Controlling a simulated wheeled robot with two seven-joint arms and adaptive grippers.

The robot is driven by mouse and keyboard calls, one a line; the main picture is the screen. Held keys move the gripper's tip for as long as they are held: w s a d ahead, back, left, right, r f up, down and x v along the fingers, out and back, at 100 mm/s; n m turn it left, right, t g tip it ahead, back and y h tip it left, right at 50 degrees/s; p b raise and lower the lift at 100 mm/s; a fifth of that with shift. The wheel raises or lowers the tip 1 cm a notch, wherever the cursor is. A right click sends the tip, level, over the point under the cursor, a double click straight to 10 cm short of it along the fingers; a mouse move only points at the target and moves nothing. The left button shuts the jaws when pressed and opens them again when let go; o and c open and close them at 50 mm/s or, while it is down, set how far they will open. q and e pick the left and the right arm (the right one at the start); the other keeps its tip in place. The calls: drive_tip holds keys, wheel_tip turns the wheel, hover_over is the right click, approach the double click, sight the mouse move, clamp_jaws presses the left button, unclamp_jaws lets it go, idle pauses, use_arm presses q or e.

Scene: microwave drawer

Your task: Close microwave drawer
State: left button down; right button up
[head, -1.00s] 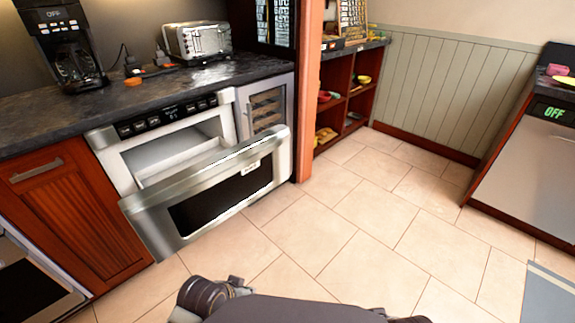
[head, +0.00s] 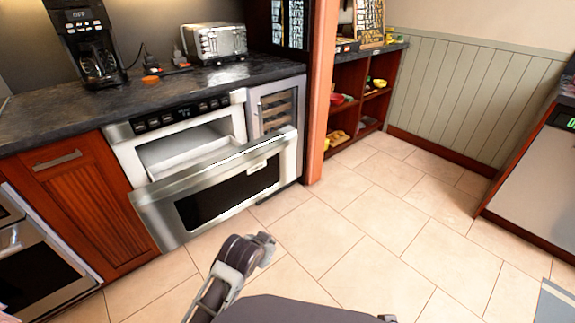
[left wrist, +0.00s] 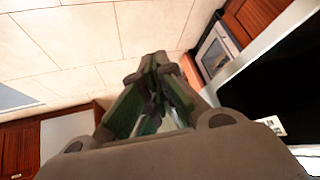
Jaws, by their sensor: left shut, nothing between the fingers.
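The microwave drawer (head: 215,185) is pulled out of its housing under the counter. Its steel front has a dark window, and the pale interior (head: 188,150) shows behind the front's top edge. My left gripper (head: 266,246) is low in the head view, in front of and below the drawer front, apart from it in the picture. In the left wrist view the left fingers (left wrist: 156,64) come together with nothing between them. The drawer front's dark window (left wrist: 285,85) fills the right side of that view. My right gripper does not show.
A coffee maker (head: 90,42) and a toaster (head: 215,42) stand on the dark counter (head: 60,118). A red wooden cabinet (head: 85,205) is left of the drawer, and a small glass-front cooler (head: 274,108) is right of it. The tiled floor (head: 370,235) is clear.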

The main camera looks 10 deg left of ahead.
sight(287, 156)
use_arm(q)
drive_tip(key=w+a+r+m+t+y, duration=0.1)
drive_tip(key=w+r+m+t+y, duration=0.15)
drive_tip(key=w, duration=0.45)
drive_tip(key=w+a+r+m+t+y, duration=0.1)
drive_tip(key=w+r+t+y, duration=0.15)
drive_tip(key=w, duration=0.45)
drive_tip(key=w+d+r+m+t+h, duration=0.2)
drive_tip(key=w+d+m+t, duration=0.3)
drive_tip(key=m, duration=0.4)
drive_tip(key=shift+d+r+p, duration=0.25)
drive_tip(key=shift+r+p, duration=0.15)
drive_tip(key=shift+r, duration=0.25)
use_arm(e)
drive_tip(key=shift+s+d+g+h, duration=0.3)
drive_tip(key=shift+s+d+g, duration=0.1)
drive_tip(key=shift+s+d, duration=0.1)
use_arm(q)
drive_tip(key=shift+w+m, duration=0.15)
drive_tip(key=shift+m, duration=0.1)
